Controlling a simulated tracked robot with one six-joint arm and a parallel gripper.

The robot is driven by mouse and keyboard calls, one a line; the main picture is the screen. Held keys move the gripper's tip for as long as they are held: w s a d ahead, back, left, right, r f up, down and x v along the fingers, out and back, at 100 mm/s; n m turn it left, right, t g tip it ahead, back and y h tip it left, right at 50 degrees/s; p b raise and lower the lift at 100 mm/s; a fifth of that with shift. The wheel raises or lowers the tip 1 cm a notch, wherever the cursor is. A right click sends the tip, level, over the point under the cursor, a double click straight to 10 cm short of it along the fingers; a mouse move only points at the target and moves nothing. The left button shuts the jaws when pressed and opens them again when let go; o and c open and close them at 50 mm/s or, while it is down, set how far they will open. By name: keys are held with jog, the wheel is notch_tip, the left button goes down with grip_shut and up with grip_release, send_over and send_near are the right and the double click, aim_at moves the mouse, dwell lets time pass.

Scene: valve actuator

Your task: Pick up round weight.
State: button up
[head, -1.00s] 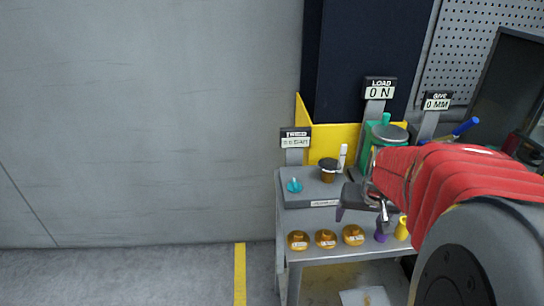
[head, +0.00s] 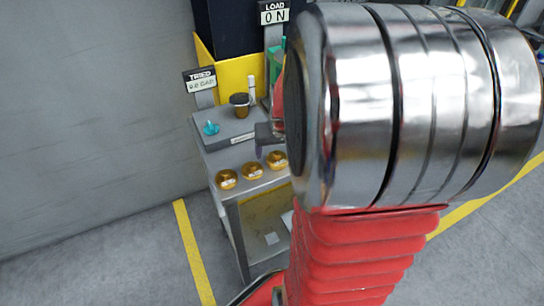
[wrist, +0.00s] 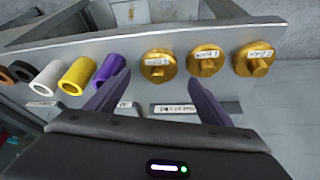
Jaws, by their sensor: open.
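Three round brass-coloured weights with white labels stand in a row along the edge of the grey cart. In the head view they are the left (head: 226,179), middle (head: 253,171) and right (head: 276,161) weights. They also show in the wrist view as left (wrist: 158,67), middle (wrist: 206,61) and right (wrist: 254,59). My gripper (wrist: 160,98) is open and empty, its purple fingers spread with the left weight ahead between them in the wrist view. In the head view my gripper (head: 268,145) is partly hidden behind my arm. The label text is too small to read surely.
In the head view a dark-topped jar (head: 241,105) and a teal piece (head: 210,128) stand on the raised grey block. Floor left of the cart is clear.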

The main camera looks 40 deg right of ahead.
aim_at(277, 154)
jog(key=x, duration=0.3)
jog(key=shift+s+d, duration=0.1)
jog(key=shift+s, duration=0.05)
jog(key=shift+f, duration=0.6)
jog(key=shift+d+r, duration=0.1)
jog(key=shift+r, duration=0.1)
jog(key=c, duration=1.4)
